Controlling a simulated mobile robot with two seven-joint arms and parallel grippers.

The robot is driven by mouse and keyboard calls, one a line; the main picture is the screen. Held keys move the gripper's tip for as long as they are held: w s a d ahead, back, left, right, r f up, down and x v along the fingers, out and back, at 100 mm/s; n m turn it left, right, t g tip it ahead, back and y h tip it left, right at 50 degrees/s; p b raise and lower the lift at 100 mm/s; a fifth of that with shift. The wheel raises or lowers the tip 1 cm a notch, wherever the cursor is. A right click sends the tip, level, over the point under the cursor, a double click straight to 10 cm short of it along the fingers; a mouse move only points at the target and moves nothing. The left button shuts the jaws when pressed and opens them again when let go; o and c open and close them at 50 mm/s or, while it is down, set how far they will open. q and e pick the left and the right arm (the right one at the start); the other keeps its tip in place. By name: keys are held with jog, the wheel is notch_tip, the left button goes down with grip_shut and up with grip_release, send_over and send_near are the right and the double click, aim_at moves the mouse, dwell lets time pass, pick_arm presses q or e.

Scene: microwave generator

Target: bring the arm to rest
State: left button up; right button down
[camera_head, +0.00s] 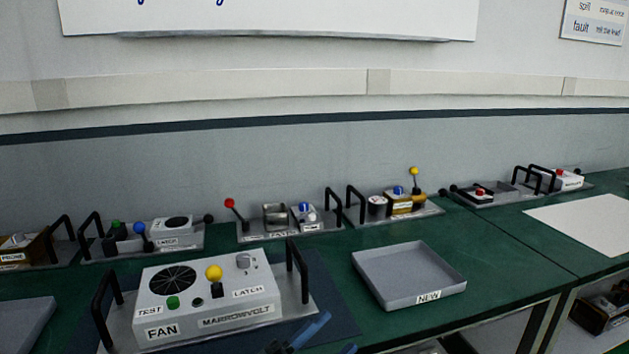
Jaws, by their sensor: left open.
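My left gripper (336,334) shows at the bottom edge, with two blue fingers apart and nothing visible between them. Only the finger ends are in view; the rest of the arm is cut off by the frame. It is at the front right corner of the grey FAN unit (240,285), over or near the dark mat. I cannot tell whether it touches anything. The unit has a black fan grille, a yellow ball lever, a green button, a grey knob and black side handles. It stands upright on a metal plate. My right gripper is not in view.
A grey tray labelled NEW (408,272) lies right of the unit and looks empty. Several handled modules with levers and buttons, including one with a red ball (230,203), line the back of the green bench. A white sheet (590,222) lies at right. Green bench shows around the tray.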

pick_arm(q)
jog(key=s+a+f+n+t+y+p, duration=0.15)
jog(key=s+a+f+n+y, duration=0.25)
jog(key=a+f+n+y, duration=0.75)
jog(key=s+a+f+n+g+y, duration=0.1)
jog(key=s+a+f+n+g, duration=0.1)
jog(key=s+f, duration=0.3)
jog(key=s+a+f+n+g+y, duration=0.2)
jog(key=s+a+f+n, duration=0.1)
jog(key=s+f+n, duration=0.2)
jog(key=shift+s+f, duration=0.25)
jog(key=shift+s, duration=0.75)
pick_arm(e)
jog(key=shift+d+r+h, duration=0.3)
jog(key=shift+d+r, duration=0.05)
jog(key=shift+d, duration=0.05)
pick_arm(q)
jog(key=shift+g, duration=0.25)
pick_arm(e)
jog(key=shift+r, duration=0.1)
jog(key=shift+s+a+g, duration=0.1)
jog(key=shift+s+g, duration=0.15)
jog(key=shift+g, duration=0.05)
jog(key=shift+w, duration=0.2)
